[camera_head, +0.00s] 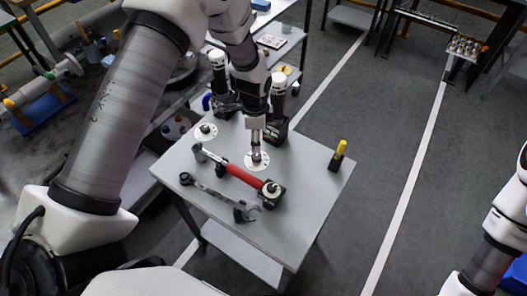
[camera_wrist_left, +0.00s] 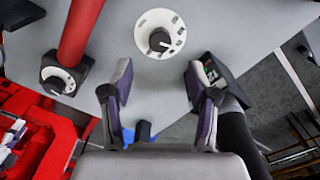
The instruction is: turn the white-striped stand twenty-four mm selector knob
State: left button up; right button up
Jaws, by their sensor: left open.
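A round white dial plate with a dark knob (camera_head: 257,160) lies on the grey table, below my left gripper (camera_head: 256,146) in the head view. In the wrist view this dial knob (camera_wrist_left: 160,40) is ahead of the open, empty fingers of my left gripper (camera_wrist_left: 158,78), apart from them. A second white dial with a knob (camera_head: 206,131) lies farther left. A black block with a knob on a pale dial (camera_head: 271,190) stands at the end of the red handle; it also shows in the wrist view (camera_wrist_left: 58,80). I cannot tell which knob bears white stripes. My right gripper is out of view.
A red-handled tool (camera_head: 242,175) and a dark wrench (camera_head: 215,193) lie on the table (camera_head: 300,215). Black upright stands with white caps (camera_head: 279,78) are behind the gripper. A yellow-handled item (camera_head: 340,149) stands near the right edge. The table's front right is clear.

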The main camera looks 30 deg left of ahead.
aim_at(257, 156)
pick_arm(q)
jog(key=shift+f, duration=0.5)
notch_tip(257, 156, down, 7)
jog(key=shift+f+p, duration=0.1)
jog(key=shift+p, duration=0.85)
grip_shut()
